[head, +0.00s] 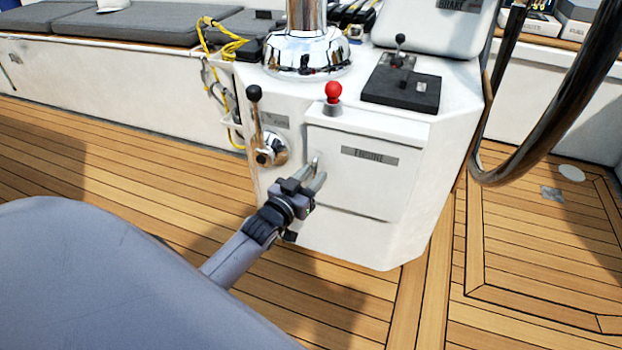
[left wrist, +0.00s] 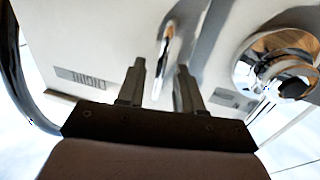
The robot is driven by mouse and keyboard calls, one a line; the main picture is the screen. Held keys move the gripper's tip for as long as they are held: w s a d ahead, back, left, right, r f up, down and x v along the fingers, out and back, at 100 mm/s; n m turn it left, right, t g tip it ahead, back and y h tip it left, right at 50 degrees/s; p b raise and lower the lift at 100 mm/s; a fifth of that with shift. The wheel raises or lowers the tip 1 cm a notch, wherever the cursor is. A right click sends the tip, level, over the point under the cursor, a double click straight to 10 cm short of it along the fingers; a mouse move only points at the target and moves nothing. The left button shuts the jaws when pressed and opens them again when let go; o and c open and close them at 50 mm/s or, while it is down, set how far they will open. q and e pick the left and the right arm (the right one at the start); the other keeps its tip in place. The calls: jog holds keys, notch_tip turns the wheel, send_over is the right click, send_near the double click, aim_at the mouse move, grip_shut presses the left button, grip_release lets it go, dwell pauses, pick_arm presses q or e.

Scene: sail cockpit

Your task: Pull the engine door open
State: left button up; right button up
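The engine door (head: 365,180) is a white panel with a grey ENGINE label on the front of the white console, and it looks shut. The label (left wrist: 82,78) shows upside down in the left wrist view. A chrome handle (left wrist: 166,45) stands at the door's edge; in the head view it is small and partly hidden by my gripper. My left gripper (head: 318,168) is in front of the door's left side. In the left wrist view its fingers (left wrist: 160,72) are open, with the handle between and just beyond them; contact is unclear. My right gripper is not in view.
A chrome lever with a black knob (head: 254,93) stands left of the door. A red knob (head: 333,92) sits above it. A dark steering wheel rim (head: 555,120) curves at the right. Yellow rope (head: 222,45) hangs at the console's left. The teak floor (head: 110,160) is clear.

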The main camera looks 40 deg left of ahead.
pick_arm(q)
grip_shut()
dwell(1.4)
